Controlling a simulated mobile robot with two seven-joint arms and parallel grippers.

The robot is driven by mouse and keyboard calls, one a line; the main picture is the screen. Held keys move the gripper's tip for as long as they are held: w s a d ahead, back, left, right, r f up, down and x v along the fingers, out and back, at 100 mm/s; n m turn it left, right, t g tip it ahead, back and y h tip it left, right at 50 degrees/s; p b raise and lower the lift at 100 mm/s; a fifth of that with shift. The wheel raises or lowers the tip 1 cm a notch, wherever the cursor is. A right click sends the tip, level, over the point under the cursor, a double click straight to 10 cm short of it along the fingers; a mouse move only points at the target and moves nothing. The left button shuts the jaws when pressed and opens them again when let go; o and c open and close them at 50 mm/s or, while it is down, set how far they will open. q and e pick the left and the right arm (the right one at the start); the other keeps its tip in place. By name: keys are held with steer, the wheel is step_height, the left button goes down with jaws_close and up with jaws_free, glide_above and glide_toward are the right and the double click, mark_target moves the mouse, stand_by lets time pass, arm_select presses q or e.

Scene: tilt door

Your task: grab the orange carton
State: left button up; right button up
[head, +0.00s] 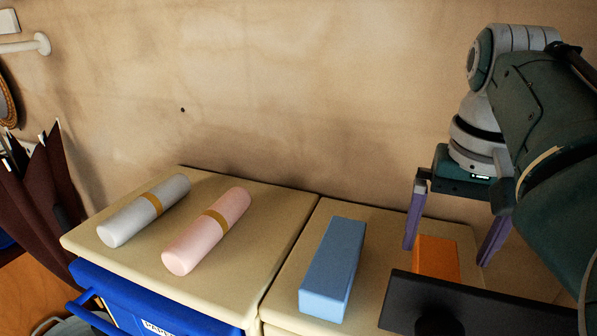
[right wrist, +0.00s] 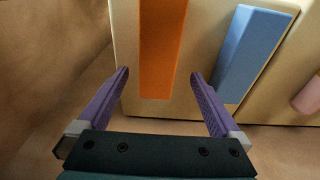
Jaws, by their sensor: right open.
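The orange carton (head: 437,258) lies on the right part of the cream cabinet top, partly hidden behind a dark flat panel in the head view. It also shows in the right wrist view (right wrist: 162,50), reaching up between the fingers. My right gripper (head: 448,245) is open, with one purple finger on each side of the carton in the head view. In the right wrist view (right wrist: 158,75) the fingertips stand apart on either side of the carton's near end, and the gripper is empty. My left gripper is not in view.
A blue carton (head: 330,270) lies just left of the orange one. A grey roll (head: 143,211) and a pink roll (head: 207,231) lie further left. The dark panel (head: 478,305) stands in front of the orange carton. A wall (head: 270,90) rises behind the cabinet top.

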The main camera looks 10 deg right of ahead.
mark_target(439, 275)
steer(key=shift+f, duration=0.4)
steer(key=f+p, duration=0.2)
steer(key=shift+s+f+p, duration=0.3)
steer(key=shift+f+p, duration=0.05)
steer(key=shift+w+d+f, duration=0.1)
steer(key=shift+w+f, duration=0.1)
steer(key=shift+f, duration=1.2)
steer(key=c, duration=1.3)
steer(key=shift+r, duration=0.1)
